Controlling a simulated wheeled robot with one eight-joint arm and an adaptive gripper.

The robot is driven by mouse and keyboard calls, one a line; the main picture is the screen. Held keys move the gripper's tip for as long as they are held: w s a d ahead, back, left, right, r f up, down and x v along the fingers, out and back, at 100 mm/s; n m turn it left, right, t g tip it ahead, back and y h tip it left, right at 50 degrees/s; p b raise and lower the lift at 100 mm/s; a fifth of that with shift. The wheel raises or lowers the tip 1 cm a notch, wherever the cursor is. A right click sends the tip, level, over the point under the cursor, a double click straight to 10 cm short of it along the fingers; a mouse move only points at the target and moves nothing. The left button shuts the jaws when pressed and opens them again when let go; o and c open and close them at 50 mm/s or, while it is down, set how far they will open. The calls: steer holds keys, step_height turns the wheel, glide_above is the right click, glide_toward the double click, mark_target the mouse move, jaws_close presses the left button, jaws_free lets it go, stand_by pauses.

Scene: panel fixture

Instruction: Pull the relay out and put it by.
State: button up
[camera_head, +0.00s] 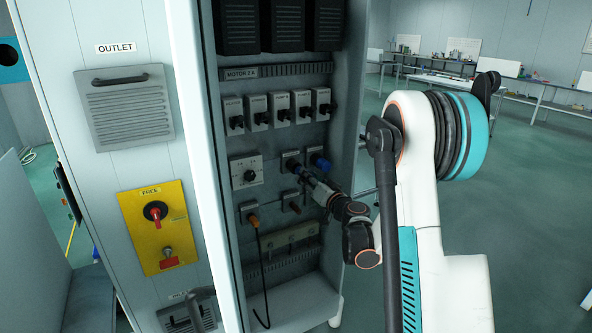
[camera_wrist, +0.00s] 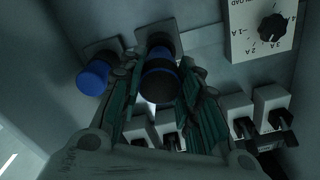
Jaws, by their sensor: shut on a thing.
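My gripper (camera_head: 301,173) is at the panel inside the open cabinet. In the wrist view its fingers (camera_wrist: 160,92) close from both sides on a blue-and-black plug (camera_wrist: 158,75). This plug stands at its grey socket plate; I cannot tell whether it is seated or partly out. In the head view its plate is beside the dial, and my gripper partly hides it. A second blue plug (camera_wrist: 93,77) stands close beside it, and it also shows in the head view (camera_head: 320,162). No label in view tells which piece is the relay.
A dial module (camera_head: 246,171) is beside the held plug. A row of white modules with black handles (camera_head: 279,107) is above. Below are an orange plug (camera_head: 253,219) with a hanging black cable and a bare cabinet floor (camera_head: 300,300). The cabinet's door-side edge (camera_head: 205,170) stands left.

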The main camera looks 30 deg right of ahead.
steer(key=shift+s, duration=0.1)
steer(key=shift+s+d+b, duration=0.1)
steer(key=shift+s+b, duration=0.4)
steer(key=shift+s, duration=1.9)
